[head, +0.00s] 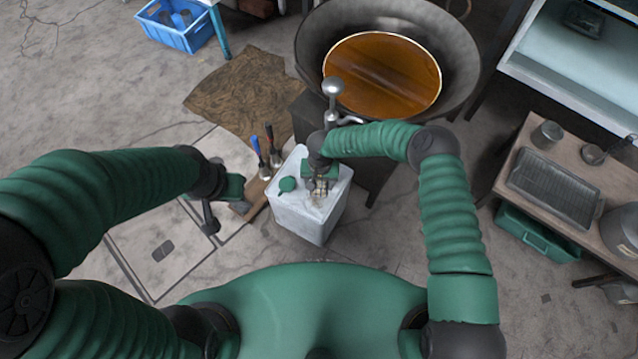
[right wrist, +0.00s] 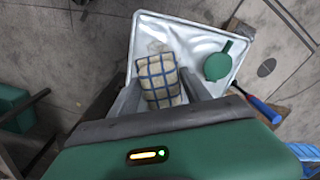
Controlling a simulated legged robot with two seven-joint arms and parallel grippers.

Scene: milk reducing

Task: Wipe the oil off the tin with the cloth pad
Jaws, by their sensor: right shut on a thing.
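The tin (head: 297,222) is a pale, square metal can standing upright on the floor. Its top (right wrist: 205,38) has a raised rim and a round green cap (right wrist: 217,66). My right gripper (head: 320,190) is over the top of the tin, shut on the cloth pad (right wrist: 158,82), cream with blue checks. The pad lies at or just above the tin's top, beside the cap; contact is not clear. A faint greyish smudge (right wrist: 157,47) shows on the top beyond the pad. My left gripper (head: 225,208) is left of the tin, away from it; its finger opening is unclear.
A large pan of brown liquid (head: 382,75) stands just behind the tin. Tools with red and blue handles (head: 265,150) are beside it on the left. A brown sack (head: 240,95) lies behind. A low table (head: 545,205) with a tray is at right.

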